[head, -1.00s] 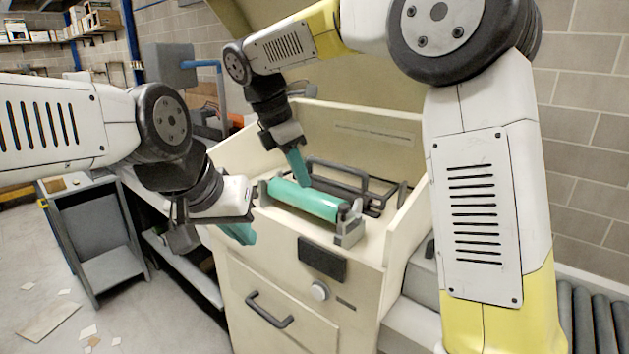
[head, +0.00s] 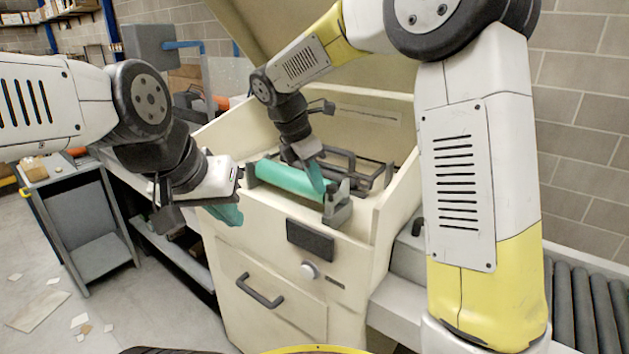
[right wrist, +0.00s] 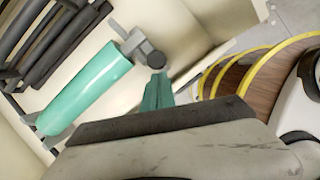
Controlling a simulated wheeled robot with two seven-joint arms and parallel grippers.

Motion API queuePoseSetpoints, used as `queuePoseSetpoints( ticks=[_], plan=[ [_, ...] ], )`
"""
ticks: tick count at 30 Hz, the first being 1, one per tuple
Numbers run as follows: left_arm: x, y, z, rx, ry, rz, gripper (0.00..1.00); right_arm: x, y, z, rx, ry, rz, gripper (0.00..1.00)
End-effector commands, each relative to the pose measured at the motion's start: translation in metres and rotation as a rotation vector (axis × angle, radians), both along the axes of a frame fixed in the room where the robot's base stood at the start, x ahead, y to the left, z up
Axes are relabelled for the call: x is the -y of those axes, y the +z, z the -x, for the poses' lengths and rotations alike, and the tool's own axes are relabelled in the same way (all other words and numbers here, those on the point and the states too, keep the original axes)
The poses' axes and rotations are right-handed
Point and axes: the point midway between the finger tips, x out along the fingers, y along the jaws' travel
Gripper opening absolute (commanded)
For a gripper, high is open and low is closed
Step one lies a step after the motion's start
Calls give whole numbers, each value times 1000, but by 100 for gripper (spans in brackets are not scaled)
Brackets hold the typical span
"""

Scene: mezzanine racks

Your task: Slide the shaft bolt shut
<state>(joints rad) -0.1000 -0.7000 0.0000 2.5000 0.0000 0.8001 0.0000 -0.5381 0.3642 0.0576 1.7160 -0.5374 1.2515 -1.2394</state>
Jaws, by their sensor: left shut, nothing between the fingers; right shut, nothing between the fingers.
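A teal roller (head: 285,178) lies across the open cream machine, its right end at a grey bracket (head: 338,208). In the right wrist view, the roller (right wrist: 85,92) ends at the grey bracket (right wrist: 130,42), where a short bolt has a dark round knob (right wrist: 157,60). My right gripper (head: 322,192) is shut and empty, pointing down at the roller's right end. Its teal fingers (right wrist: 157,92) show just beside the knob; I cannot tell whether they touch it. My left gripper (head: 230,214) is shut and empty, left of the machine's front edge.
The machine's raised side walls and open lid (head: 290,40) surround the roller. Dark bars (head: 355,165) lie behind it. The front has a dark panel (head: 310,240), a white knob (head: 310,271) and a drawer handle (head: 260,291). A roller conveyor (head: 590,305) stands at right.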

Motion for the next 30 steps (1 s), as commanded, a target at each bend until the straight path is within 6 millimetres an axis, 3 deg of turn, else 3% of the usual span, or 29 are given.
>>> queuePoseSetpoints(
  ticks=[5, 15, 25, 30],
  plan=[
    [0, 0, 0, 0, 0, 0, 0, 2, 0, -3, 0, -2, 0, 0],
    [0, 0, 0, 0, 0, 0, 0, 29, 0, -40, -1, -1, 0, 0],
    [0, 0, 0, 0, 0, 0, 0, 30, 0, -40, 2, -3, 4, 0],
    [0, 0, 0, 0, 0, 0, 0, 21, 1, -34, 2, -2, 1, 0]
  ],
)
